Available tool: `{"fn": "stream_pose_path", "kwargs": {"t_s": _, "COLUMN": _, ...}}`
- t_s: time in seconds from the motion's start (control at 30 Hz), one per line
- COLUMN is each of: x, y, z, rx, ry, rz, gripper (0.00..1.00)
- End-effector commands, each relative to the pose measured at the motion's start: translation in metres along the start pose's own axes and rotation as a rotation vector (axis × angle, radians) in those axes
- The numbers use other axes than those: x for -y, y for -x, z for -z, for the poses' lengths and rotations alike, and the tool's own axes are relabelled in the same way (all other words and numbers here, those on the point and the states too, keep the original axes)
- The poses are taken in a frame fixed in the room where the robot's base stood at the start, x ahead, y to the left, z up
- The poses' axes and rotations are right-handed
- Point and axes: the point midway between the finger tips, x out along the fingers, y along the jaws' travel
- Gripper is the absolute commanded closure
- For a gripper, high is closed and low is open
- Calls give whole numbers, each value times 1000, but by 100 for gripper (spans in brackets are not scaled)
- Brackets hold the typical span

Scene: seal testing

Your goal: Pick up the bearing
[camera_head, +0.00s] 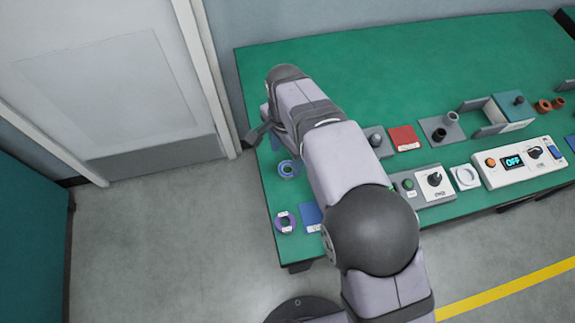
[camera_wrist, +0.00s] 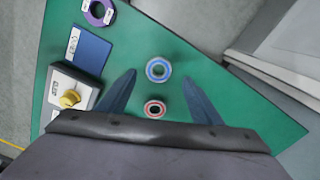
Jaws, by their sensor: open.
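Two bearing-like rings lie flat on the green table in the wrist view. One is blue with a pale inner ring (camera_wrist: 158,69); the other is smaller and reddish with a dark centre (camera_wrist: 154,108). I cannot tell which of them the task means. The blue ring also shows in the head view (camera_head: 287,169), just left of my arm. My gripper (camera_wrist: 160,75) is open and empty, pointing down at the table. Its fingers appear to either side of the rings, apart from both. In the head view my arm hides the reddish ring.
A purple ring (camera_head: 285,222) and a blue pad (camera_head: 311,218) lie by the table's near left edge. A box with a yellow button (camera_wrist: 69,98) stands left in the wrist view. Right of my arm are a red pad (camera_head: 404,138) and a control box (camera_head: 524,161). The back of the table (camera_head: 400,60) is clear.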

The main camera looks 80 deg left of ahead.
Motion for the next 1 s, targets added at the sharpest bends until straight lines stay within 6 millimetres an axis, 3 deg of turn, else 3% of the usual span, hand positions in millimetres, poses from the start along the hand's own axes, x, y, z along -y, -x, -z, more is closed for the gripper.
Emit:
{"fn": "stream_pose_path", "kwargs": {"t_s": 0.27, "x": -1, "y": -10, "z": 2, "rx": 0, "ry": 0, "rz": -1, "gripper": 41}}
{"fn": "stream_pose_path", "kwargs": {"t_s": 0.6, "x": -3, "y": -48, "z": 6, "rx": 0, "ry": 1, "rz": 0, "gripper": 41}}
{"fn": "stream_pose_path", "kwargs": {"t_s": 0.9, "x": -2, "y": -53, "z": 6, "rx": -1, "ry": 0, "rz": 2, "gripper": 41}}
{"fn": "stream_pose_path", "kwargs": {"t_s": 1.0, "x": -2, "y": -53, "z": 6, "rx": -1, "ry": 0, "rz": 2, "gripper": 62}}
